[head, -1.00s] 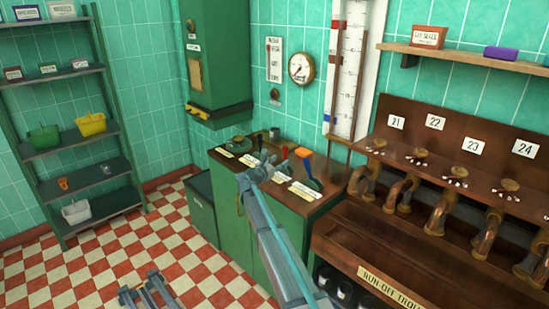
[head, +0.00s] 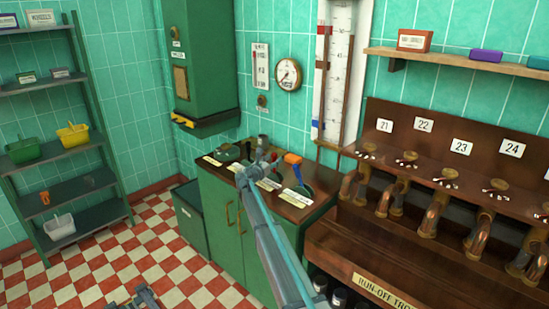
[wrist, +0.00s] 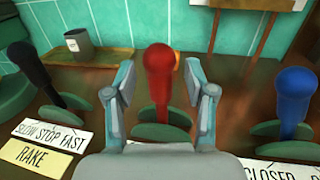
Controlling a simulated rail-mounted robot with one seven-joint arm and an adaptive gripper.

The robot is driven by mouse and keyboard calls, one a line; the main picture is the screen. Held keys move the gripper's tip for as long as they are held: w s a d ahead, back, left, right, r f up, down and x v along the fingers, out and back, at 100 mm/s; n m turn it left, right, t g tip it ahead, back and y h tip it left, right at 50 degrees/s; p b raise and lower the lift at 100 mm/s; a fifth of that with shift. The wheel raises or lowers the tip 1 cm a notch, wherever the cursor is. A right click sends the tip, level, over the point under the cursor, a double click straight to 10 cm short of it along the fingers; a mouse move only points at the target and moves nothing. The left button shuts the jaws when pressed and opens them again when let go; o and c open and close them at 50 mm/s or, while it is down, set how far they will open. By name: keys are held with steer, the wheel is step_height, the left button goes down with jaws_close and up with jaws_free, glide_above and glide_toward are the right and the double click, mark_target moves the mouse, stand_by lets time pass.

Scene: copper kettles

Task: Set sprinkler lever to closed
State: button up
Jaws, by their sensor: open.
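In the wrist view a red-handled lever (wrist: 158,85) stands upright between the two open fingers of my gripper (wrist: 160,98), with a gap on each side. A blue-handled lever (wrist: 294,105) stands to the right, with a plate (wrist: 278,168) reading CLOSED near its base. A black-handled lever (wrist: 35,75) stands to the left, by a RAKE plate (wrist: 36,157). No sprinkler plate is readable, so I cannot tell which lever it is.
The levers stand on the brown top of a green cabinet (head: 212,213). A grey cup (wrist: 80,46) stands behind them by the tiled wall. The pipe bench (head: 410,130) is at the right. Red and white floor is open at the left.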

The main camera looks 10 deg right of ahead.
steer(key=shift+x, duration=0.85)
jaws_close()
